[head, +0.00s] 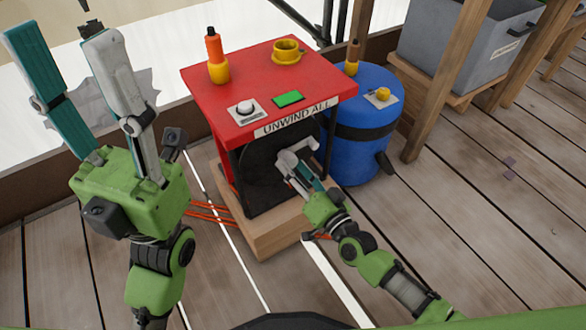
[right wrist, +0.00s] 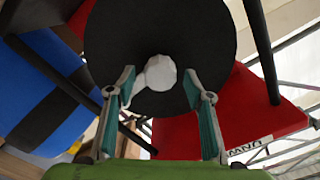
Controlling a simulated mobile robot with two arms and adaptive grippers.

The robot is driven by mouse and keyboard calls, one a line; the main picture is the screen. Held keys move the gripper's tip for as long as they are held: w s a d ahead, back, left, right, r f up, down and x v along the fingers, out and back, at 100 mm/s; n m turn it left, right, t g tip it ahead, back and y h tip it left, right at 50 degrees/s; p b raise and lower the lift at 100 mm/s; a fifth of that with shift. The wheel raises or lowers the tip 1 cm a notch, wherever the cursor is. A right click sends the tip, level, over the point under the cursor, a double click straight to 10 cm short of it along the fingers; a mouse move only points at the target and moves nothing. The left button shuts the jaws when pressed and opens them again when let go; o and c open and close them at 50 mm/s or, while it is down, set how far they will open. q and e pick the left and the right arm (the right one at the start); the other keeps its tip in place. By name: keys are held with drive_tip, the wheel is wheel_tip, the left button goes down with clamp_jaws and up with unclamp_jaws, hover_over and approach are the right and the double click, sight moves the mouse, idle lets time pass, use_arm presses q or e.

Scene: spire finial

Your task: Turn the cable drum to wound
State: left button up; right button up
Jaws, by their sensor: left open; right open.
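The cable drum shows as a dark round disc (head: 258,172) under a red top panel (head: 262,75) lettered "UNWIND ALL". In the right wrist view the black drum face (right wrist: 160,30) fills the upper middle, with a pale grip or hub (right wrist: 161,71) near its lower part. My right gripper (head: 297,160) is open in front of the drum. In the right wrist view its open fingers (right wrist: 159,80) stand on either side of the pale part; I cannot tell whether they touch it. My left gripper (head: 65,38) is open and empty, raised at the left.
A blue barrel (head: 360,140) stands close on the right. A wooden post (head: 445,85) and grey crate (head: 460,45) are farther right.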

drive_tip(key=shift+w+a, duration=0.3)
drive_tip(key=shift+w, duration=0.15)
clamp_jaws()
drive_tip(key=shift+n, duration=0.3)
